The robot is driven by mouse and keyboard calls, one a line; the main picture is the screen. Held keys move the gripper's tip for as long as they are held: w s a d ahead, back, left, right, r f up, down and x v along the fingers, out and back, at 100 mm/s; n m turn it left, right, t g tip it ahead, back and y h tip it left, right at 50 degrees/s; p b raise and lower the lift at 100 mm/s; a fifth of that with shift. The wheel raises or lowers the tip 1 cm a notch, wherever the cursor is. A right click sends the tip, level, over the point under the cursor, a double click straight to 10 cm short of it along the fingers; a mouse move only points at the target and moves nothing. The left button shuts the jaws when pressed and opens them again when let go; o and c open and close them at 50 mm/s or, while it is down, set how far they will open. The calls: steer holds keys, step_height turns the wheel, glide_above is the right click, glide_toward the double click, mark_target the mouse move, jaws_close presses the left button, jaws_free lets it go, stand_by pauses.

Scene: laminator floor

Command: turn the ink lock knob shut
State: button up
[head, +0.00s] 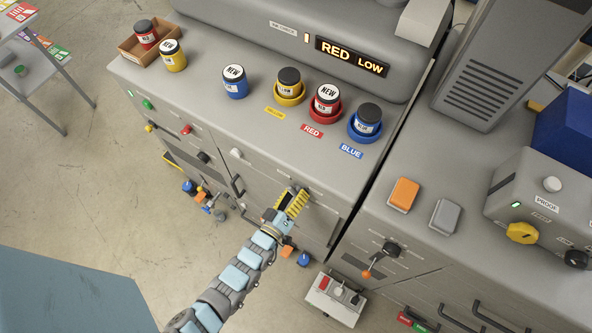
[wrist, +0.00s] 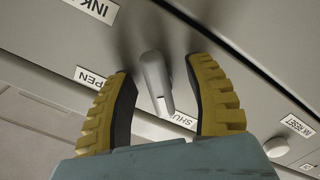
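The ink lock knob (wrist: 155,82) is a grey lever-like knob on the cabinet's front face, seen in the wrist view. It points down and slightly right in that view, its lower end close to the SHUT label (wrist: 182,119). The OPEN label (wrist: 91,78) lies to its left, partly covered by a finger. My gripper (wrist: 163,95) is open, with one yellow ribbed finger on each side of the knob and visible gaps on both sides. In the head view my gripper (head: 298,198) is at the cabinet front and hides the knob.
An INK RESET label and a small grey button (wrist: 276,147) are right of the fingers. A white knob (head: 237,153) is on the front left of my gripper. Ink jars stand on the counter (head: 215,120) above. The display (head: 352,57) reads RED LOW.

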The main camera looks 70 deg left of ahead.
steer(key=shift+s+d+r, duration=0.1)
steer(key=v, duration=1.1)
steer(key=shift+s+d, duration=0.2)
steer(key=shift+d, duration=0.1)
stand_by(0.3)
